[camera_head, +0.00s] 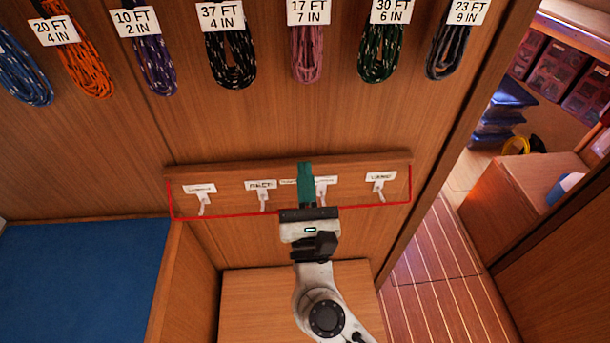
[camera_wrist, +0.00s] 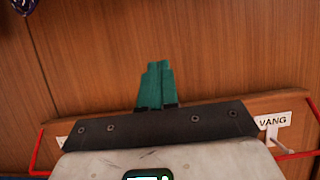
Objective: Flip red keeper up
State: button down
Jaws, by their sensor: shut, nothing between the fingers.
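The red keeper (camera_head: 243,217) is a thin red bar with short upright ends, running below the row of hooks on a wooden rail (camera_head: 228,172). It hangs low, its ends reaching up to the rail's sides. In the wrist view its left end (camera_wrist: 36,152) and right end (camera_wrist: 298,156) show; its middle is hidden by my gripper. My gripper (camera_head: 305,166) has green fingers, shut and empty, in front of the rail's middle. The fingers also show in the wrist view (camera_wrist: 157,66). I cannot tell whether my gripper touches the keeper.
White hooks with labels line the rail, including a right one (camera_head: 381,190); the wrist view reads "VANG" (camera_wrist: 272,121). Coiled lines, such as a pink one (camera_head: 307,55), hang above. A blue cushion (camera_head: 75,285) lies left; a doorway opens right. The panel between coils and rail is clear.

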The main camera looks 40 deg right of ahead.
dwell(0.4)
jog(key=b+v, duration=0.5)
jog(key=v, duration=0.5)
jog(key=shift+s+a+f, duration=0.15)
jog(key=shift+s+f, duration=0.05)
jog(key=shift+s, duration=0.1)
